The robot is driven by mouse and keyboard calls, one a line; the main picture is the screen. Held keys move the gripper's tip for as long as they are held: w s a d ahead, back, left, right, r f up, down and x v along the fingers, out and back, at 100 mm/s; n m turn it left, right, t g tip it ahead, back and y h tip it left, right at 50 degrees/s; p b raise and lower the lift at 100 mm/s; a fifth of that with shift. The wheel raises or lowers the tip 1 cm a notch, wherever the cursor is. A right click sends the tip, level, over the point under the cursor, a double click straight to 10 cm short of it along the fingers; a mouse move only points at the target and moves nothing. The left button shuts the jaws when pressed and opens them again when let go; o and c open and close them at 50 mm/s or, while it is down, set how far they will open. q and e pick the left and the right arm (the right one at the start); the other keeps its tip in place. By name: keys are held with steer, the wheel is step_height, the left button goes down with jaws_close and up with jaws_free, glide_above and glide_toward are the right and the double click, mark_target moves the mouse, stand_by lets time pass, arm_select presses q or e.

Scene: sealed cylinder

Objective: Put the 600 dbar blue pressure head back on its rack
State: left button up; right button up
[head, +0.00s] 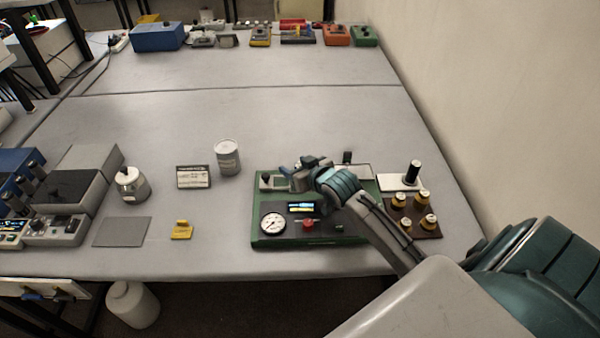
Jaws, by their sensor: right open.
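My right gripper (297,172) reaches in from the right over the back of a green instrument panel (284,241), which has a round gauge, a small display and a red knob. It is open, with its fingers near the panel's back left part. I cannot tell whether it touches anything there. I cannot make out the 600 dbar blue pressure head for certain; my gripper and wrist hide part of the panel. A white holder (60,289) with small blue parts shows at the lower left, but I cannot tell whether it is the rack. My left gripper is out of view.
A brown tray (430,234) with several brass pieces and a white plate (391,184) with a black-topped post stand right of the panel. A grey can (228,157), a sign (194,177) and a yellow stand (182,230) are left. The table's middle is clear.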

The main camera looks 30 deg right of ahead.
steer(key=shift+c, duration=1.3)
jaws_close()
steer(key=shift+r, duration=0.1)
